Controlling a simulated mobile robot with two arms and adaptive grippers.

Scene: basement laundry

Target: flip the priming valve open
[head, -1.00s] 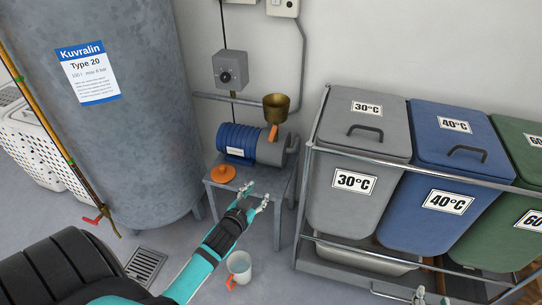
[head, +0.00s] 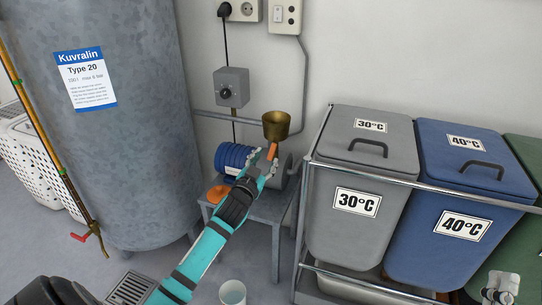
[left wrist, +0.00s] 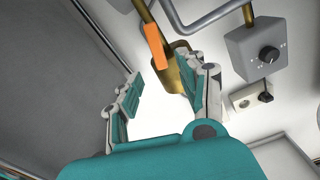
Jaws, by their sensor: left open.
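The priming valve's orange lever (head: 272,152) sits below a brass funnel (head: 276,125) on top of the blue and grey pump (head: 229,158). In the left wrist view the lever (left wrist: 155,46) shows beside the brass funnel (left wrist: 174,76), just beyond my fingertips. My left gripper (head: 262,163) is open, with its fingers at either side of the lever's lower end; I cannot tell whether they touch it. The gripper hides part of the pump. My right gripper (head: 501,288) shows at the lower right, far from the valve, its jaws unclear.
The pump stands on a small grey table (head: 262,208) with an orange cap (head: 218,193). A large grey tank (head: 125,150) stands left, and a cart with lidded bins (head: 350,215) right. A pale cup (head: 232,292) is on the floor. A grey switch box (head: 232,88) hangs above.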

